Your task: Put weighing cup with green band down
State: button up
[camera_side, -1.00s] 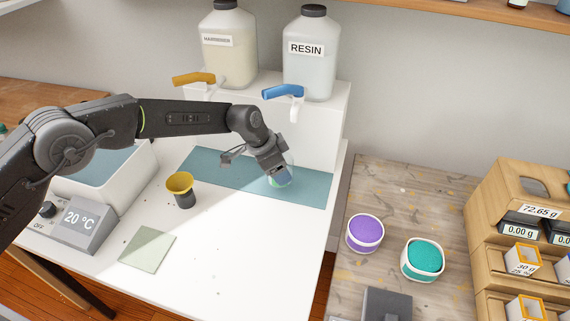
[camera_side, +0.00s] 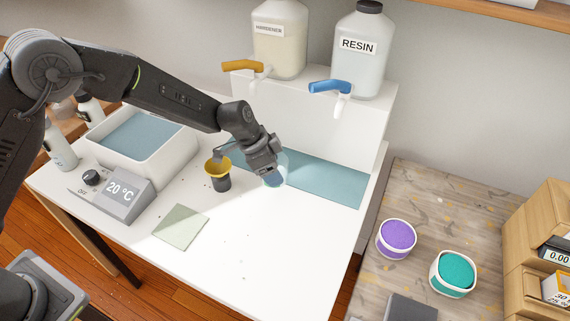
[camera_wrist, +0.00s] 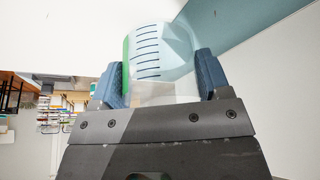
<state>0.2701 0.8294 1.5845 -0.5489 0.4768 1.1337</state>
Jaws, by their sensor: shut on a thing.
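The weighing cup (camera_wrist: 158,45) is clear, with black graduation lines and a green band at its left in the wrist view. My gripper (camera_wrist: 160,82) is shut on it, with one blue finger on each side. In the side view my gripper (camera_side: 270,176) is low over the white worktop, by the front edge of the blue mat (camera_side: 325,180). The clear cup (camera_side: 284,166) shows partly behind the fingers there. The green band cannot be made out in the side view. I cannot tell whether the cup touches the surface.
A pale green square (camera_side: 181,228) lies in front. The water bath (camera_side: 165,158) is at left. The resin bottle (camera_side: 362,50) and its blue tap (camera_side: 330,87) are behind. The front worktop is mostly clear.

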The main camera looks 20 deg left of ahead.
jog(key=shift+s+a, duration=0.95)
jog(key=shift+a, duration=0.25)
jog(key=d+n, duration=0.1)
jog(key=d, duration=0.1)
jog(key=d+n, duration=0.1)
jog(key=d, duration=0.1)
jog(key=d+n+t+y, duration=0.1)
jog(key=d, duration=0.2)
jog(key=shift+w+r, duration=0.1)
jog(key=shift+w, duration=0.2)
jog(key=shift+w+d+n, duration=0.15)
jog(key=shift+d+n, duration=0.5)
jog(key=shift+n, duration=0.05)
jog(key=w+a, duration=0.3)
jog(key=a, duration=0.2)
jog(key=w+a, duration=0.3)
jog(key=a, duration=0.1)
jog(key=w+a, duration=0.3)
jog(key=a, duration=0.2)
jog(key=shift+a, duration=0.3)
jog(key=shift+w+a+f, duration=0.1)
jog(key=shift+a+f, duration=0.05)
jog(key=shift+f, duration=0.7)
jog(key=shift+w+a+f, duration=0.1)
jog(key=shift+f, duration=0.7)
jog(key=shift+f, duration=0.15)
jog(key=o, duration=1)
